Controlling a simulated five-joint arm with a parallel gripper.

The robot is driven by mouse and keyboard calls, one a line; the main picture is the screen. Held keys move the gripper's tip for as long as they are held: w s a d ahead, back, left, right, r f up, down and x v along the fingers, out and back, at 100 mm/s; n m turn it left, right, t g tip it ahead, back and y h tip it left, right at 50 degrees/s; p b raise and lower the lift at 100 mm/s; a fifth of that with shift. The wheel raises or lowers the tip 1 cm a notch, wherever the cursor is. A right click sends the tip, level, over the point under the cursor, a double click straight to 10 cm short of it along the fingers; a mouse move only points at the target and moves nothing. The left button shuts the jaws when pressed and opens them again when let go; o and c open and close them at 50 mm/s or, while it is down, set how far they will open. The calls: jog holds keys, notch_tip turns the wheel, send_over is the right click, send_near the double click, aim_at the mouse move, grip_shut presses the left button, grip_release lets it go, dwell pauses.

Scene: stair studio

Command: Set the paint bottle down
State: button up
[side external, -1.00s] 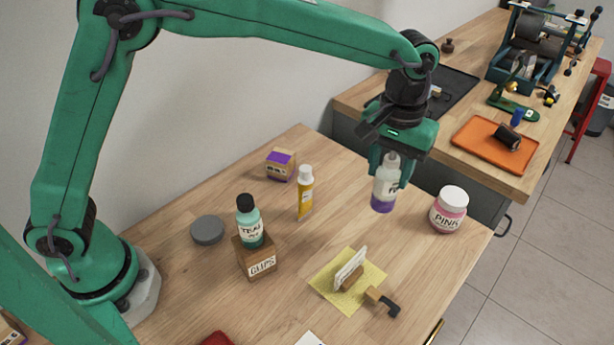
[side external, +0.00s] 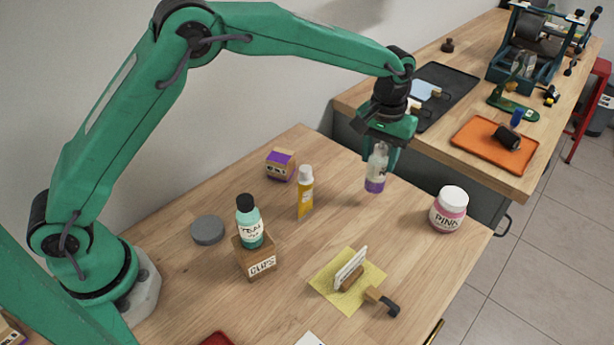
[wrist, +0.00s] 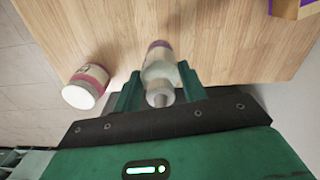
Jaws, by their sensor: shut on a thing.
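The paint bottle (side external: 376,172) is a clear-white bottle with purple paint at its bottom. My gripper (side external: 379,157) is shut on its upper part and holds it roughly upright near the far edge of the wooden table (side external: 330,215). I cannot tell for sure whether its base touches the table. In the wrist view the bottle (wrist: 159,72) sits between the two green fingers (wrist: 158,90), its white nozzle toward the camera and its purple end away.
A pink jar (side external: 449,209) stands right of the bottle. A yellow tube (side external: 305,193), a purple-topped box (side external: 281,164), a teal bottle (side external: 249,222) in a clips box (side external: 257,259), a grey disc (side external: 208,230) and a brush on a yellow sheet (side external: 335,271) stand left and nearer. Bare wood surrounds the held bottle.

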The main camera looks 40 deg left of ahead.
aim_at(377, 170)
jog(key=shift+f, duration=2)
jog(key=shift+f, duration=0.2)
jog(key=o, duration=1)
jog(key=shift+o, duration=0.2)
jog(key=shift+r, duration=0.15)
notch_tip(377, 170, up, 12)
jog(key=shift+a+r, duration=0.1)
jog(key=shift+r, duration=0.05)
